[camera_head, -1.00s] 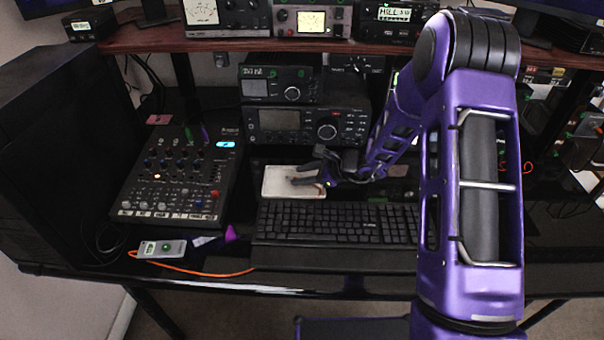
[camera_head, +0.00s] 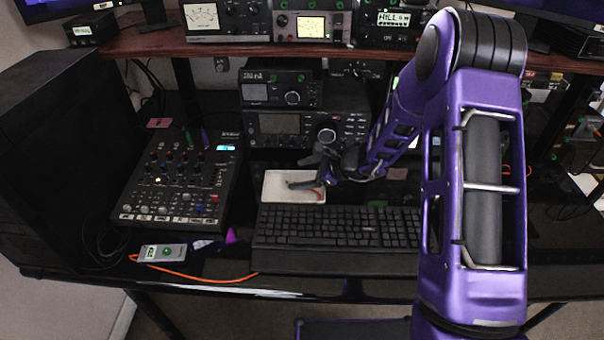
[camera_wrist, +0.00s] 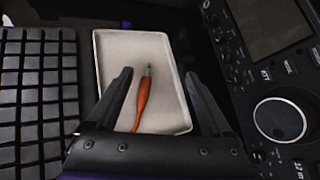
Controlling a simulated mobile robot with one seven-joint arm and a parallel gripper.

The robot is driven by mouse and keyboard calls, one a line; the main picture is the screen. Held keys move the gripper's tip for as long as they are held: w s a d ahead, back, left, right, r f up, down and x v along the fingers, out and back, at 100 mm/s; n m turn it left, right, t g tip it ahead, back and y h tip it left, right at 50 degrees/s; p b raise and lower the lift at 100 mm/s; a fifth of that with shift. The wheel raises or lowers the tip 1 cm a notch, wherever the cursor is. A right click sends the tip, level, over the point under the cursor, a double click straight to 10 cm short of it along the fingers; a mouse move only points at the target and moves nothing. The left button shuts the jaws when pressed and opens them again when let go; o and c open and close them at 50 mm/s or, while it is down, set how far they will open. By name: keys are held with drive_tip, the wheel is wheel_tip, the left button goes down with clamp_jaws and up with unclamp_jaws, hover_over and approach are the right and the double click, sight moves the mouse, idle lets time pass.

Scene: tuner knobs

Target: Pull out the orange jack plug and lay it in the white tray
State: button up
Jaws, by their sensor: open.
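The orange jack plug (camera_wrist: 143,97) lies on the floor of the white tray (camera_wrist: 110,48), its grey metal tip pointing away from the wrist. In the head view the white tray (camera_head: 277,190) stands behind the keyboard, and only a bit of orange shows at its right side by my fingers. My gripper (camera_wrist: 158,74) is open over the tray, one finger on each side of the plug, with clear gaps and nothing held. In the head view my gripper (camera_head: 298,173) is at the tray's right part and hides some of it.
The keyboard (camera_head: 335,228) is in front of the tray. A radio with a large knob (camera_head: 326,135) stands behind it. The mixer (camera_head: 180,183) is to the left. A grey box (camera_head: 162,252) with an orange cable (camera_head: 210,277) lies at the desk's front left.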

drive_tip(key=p+v, duration=0.2)
drive_tip(key=v, duration=1.5)
drive_tip(key=shift+d, duration=0.2)
drive_tip(key=shift+s+r, duration=0.1)
drive_tip(key=shift+r, duration=0.1)
wheel_tip(320, 180, up, 7)
drive_tip(key=p, duration=0.5)
drive_tip(key=shift+f, duration=0.1)
